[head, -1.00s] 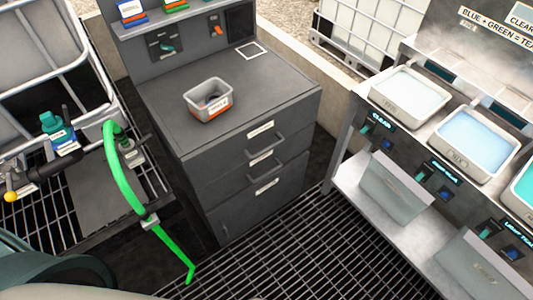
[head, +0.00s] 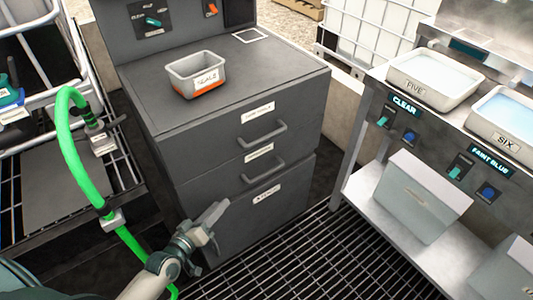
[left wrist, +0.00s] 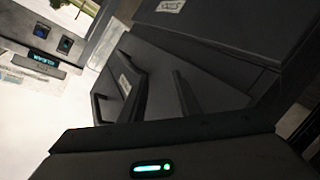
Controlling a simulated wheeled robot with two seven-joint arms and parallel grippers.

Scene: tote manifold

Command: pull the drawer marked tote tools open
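The dark grey cabinet (head: 185,140) has a top drawer (head: 215,142) with a white label (head: 257,113) that seems to read tote tools, though the print is small. Its bar handle (head: 264,133) is on the front, and the drawer looks closed. A second drawer with its own handle (head: 264,171) lies below. My left gripper (head: 219,222) is low in front of the cabinet's lower front, below and left of the handles, touching neither. Its finger opening is unclear. The left wrist view shows a dark labelled front (left wrist: 125,85) at a tilt. My right gripper is not in view.
A grey and orange bin (head: 197,82) stands on the cabinet top. A green hose (head: 75,150) arches at left, close to my left arm. A steel rack (head: 352,185) with trays and boxes stands at right. Grating floor (head: 315,255) is clear between them.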

